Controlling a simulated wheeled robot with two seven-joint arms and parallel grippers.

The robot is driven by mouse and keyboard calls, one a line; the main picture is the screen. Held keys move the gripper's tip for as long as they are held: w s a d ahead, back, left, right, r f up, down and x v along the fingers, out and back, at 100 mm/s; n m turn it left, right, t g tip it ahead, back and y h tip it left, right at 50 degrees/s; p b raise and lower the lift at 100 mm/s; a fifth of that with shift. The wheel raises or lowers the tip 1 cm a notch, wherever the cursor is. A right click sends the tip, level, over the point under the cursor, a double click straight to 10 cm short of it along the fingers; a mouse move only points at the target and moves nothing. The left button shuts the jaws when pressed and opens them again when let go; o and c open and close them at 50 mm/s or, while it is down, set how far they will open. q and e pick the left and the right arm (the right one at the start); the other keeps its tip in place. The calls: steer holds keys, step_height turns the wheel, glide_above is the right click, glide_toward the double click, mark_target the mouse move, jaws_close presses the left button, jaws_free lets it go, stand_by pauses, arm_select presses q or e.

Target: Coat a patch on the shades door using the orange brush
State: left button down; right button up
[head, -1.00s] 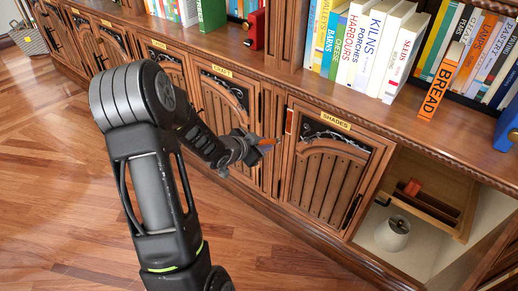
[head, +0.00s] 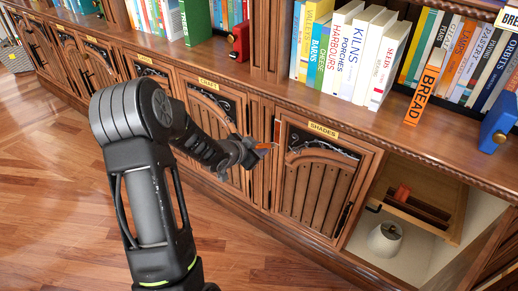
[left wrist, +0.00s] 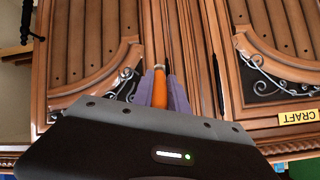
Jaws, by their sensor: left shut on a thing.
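The shades door (head: 318,180) is a brown panelled cabinet door with a yellow SHADES label and dark scrollwork; it is closed. A small reddish-orange strip (head: 277,130) shows at its upper left edge. My left gripper (head: 248,153) is shut on the orange brush (head: 264,146), just left of this door. In the left wrist view the brush's orange handle (left wrist: 160,88) sits between the two fingers, its far end pointing at the woodwork between two doors. I cannot tell whether the brush touches the wood. My right gripper is not in view.
The craft door (head: 215,125) is closed, left of the shades door. Right of it is an open compartment with a white lamp (head: 385,239) and a drawer-like tray (head: 425,206). The wooden floor is clear.

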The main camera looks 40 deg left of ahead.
arm_select(q)
steer(key=shift+w, duration=0.9)
steer(key=shift+r, duration=0.15)
steer(key=shift+s+r+p, duration=0.15)
steer(key=shift+r+p, duration=1.75)
steer(key=shift+r, duration=0.1)
step_height(320, 180, up, 4)
steer(key=p, duration=0.4)
steer(key=shift+r, duration=0.2)
steer(key=shift+f, duration=0.1)
steer(key=shift+f+b, duration=1.95)
steer(key=shift+f, duration=0.2)
